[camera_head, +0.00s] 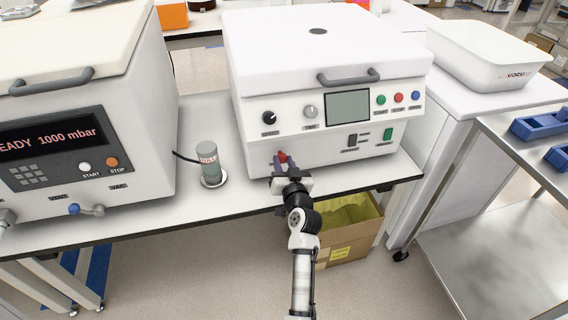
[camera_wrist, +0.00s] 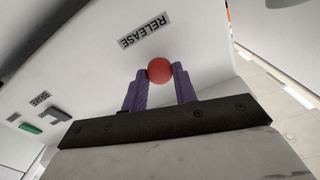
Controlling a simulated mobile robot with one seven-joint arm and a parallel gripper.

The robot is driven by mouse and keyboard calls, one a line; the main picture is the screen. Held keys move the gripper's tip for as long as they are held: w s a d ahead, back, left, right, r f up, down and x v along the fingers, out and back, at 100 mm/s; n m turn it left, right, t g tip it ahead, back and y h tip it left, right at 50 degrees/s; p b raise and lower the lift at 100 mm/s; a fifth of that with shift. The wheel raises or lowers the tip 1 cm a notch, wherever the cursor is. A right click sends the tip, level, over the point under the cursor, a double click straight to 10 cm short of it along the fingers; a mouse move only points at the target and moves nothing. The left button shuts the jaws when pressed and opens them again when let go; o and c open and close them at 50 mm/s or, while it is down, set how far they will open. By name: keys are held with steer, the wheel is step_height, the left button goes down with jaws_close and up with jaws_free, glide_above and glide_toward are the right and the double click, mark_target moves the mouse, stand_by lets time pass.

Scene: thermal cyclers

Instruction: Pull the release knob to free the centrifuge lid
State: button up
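The centrifuge (camera_head: 290,80) is a white box on the bench with its lid (camera_head: 315,45) down and a grey handle at the lid's front. The red ball-shaped release knob (camera_head: 282,157) is low on its front face. In the wrist view the knob (camera_wrist: 159,70) sits under a RELEASE label (camera_wrist: 145,30). My gripper (camera_head: 281,163) is at the knob. Its purple fingers (camera_wrist: 160,80) flank the ball closely on both sides and appear shut on it. The knob's stem is hidden.
A vacuum oven-like unit (camera_head: 75,110) reading READY 1000 mbar stands at left. A grey-green cylinder (camera_head: 208,163) stands between it and the centrifuge. A cardboard box (camera_head: 350,225) is under the bench. A white tub (camera_head: 487,55) and a steel cart (camera_head: 480,235) are at right.

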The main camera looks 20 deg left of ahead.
jaws_close()
steer(key=shift+s+d+f+b, duration=0.2)
steer(key=shift+s+d+b, duration=0.25)
steer(key=shift+s, duration=0.15)
steer(key=shift+s+d+r, duration=0.1)
steer(key=shift+s+r, duration=0.05)
steer(key=shift+s, duration=0.1)
steer(key=o, duration=0.7)
jaws_free()
steer(key=shift+c, duration=0.2)
steer(key=b+v, duration=0.4)
steer(key=v, duration=0.9)
steer(key=shift+s+d, duration=0.25)
steer(key=shift+s, duration=0.05)
